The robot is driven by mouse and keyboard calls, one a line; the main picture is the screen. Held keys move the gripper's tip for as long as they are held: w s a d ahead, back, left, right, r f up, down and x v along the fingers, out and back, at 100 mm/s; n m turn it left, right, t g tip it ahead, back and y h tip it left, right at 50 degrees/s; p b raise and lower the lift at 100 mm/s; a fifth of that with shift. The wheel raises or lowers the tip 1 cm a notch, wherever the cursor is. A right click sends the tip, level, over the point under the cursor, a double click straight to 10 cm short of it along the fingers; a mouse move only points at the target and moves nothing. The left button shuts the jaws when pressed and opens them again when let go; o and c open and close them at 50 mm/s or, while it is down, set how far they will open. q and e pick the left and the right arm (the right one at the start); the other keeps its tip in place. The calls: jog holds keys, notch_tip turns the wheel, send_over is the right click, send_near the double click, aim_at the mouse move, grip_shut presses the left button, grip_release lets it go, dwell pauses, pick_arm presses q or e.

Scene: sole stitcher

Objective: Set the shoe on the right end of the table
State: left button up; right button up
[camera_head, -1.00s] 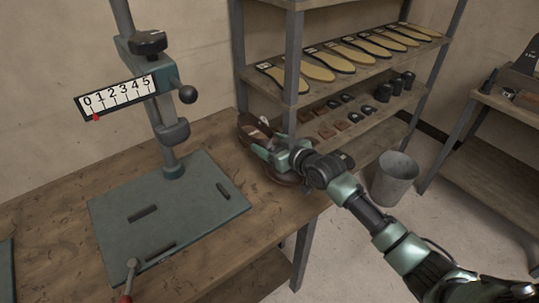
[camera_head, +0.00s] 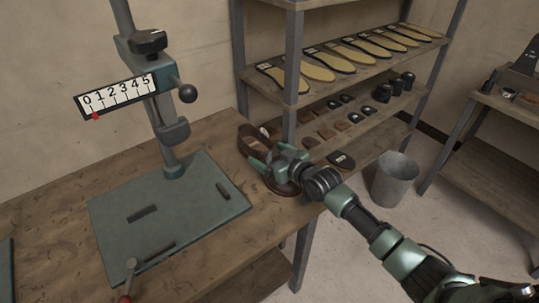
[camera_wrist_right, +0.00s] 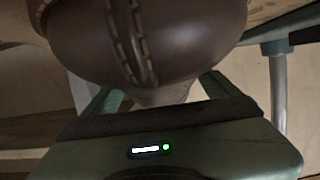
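The brown shoe (camera_head: 249,136) is at the right end of the wooden table (camera_head: 60,225), beside the green base plate. My right gripper (camera_head: 268,163) is across the shoe and covers its middle. In the right wrist view the shoe's rounded, stitched brown surface (camera_wrist_right: 150,40) fills the top, and the gripper fingers (camera_wrist_right: 158,95) lie on either side of it with their tips hidden behind it. The gripper appears shut on the shoe. I cannot tell whether the sole touches the table top. My left gripper is not in view.
The stitcher's base plate (camera_head: 110,225) and post (camera_head: 168,152) stand left of the shoe. A shelf rack (camera_head: 293,60) with soles and shoe parts is close behind it. A grey bin (camera_head: 396,180) stands on the floor to the right.

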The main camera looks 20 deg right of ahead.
jog(key=v, duration=1.2)
jog(key=shift+r, duration=0.1)
